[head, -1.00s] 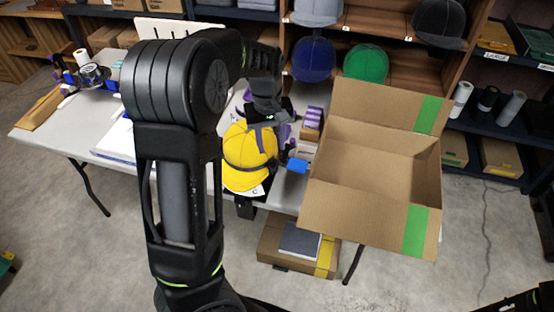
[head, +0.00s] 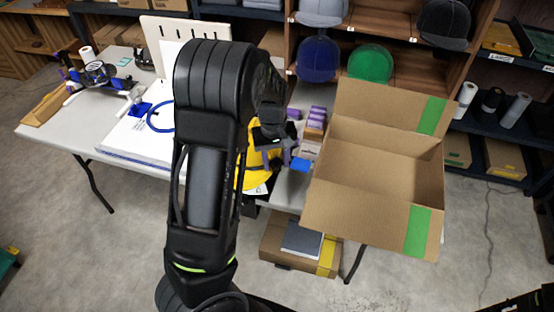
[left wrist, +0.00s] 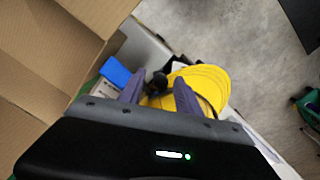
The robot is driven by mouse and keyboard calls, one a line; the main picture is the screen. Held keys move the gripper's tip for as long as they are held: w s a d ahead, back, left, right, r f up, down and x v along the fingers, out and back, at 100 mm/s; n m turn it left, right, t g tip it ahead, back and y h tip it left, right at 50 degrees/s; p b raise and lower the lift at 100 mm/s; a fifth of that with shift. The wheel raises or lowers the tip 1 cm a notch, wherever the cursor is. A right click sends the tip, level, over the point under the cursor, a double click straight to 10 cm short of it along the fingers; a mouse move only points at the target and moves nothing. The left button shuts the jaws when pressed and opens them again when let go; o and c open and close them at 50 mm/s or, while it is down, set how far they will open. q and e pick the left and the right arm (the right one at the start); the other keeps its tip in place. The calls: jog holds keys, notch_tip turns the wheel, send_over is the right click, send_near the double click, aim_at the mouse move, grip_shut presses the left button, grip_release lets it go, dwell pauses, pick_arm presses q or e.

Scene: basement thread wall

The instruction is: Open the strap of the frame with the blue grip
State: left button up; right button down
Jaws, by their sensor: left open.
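A yellow cap (head: 256,160) sits at the table's front edge, mostly behind my left arm in the head view. A blue grip (head: 301,164) sticks out just right of it; it also shows in the left wrist view (left wrist: 115,72). My left gripper (head: 278,160) is over the cap's right side, close to the blue grip. In the left wrist view its purple fingers (left wrist: 160,92) are apart, with a black knob-like part (left wrist: 157,82) and the yellow cap (left wrist: 203,82) between and beyond them. The strap cannot be made out clearly.
An open cardboard box (head: 375,165) stands right of the cap. Small purple-topped boxes (head: 316,118) are behind the grip. Left on the table are a white board (head: 130,140) with a blue hoop and a blue-and-black device (head: 98,73). Shelves with caps stand behind.

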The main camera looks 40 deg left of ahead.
pick_arm(q)
jog(key=shift+c, duration=0.4)
grip_shut()
dwell(0.9)
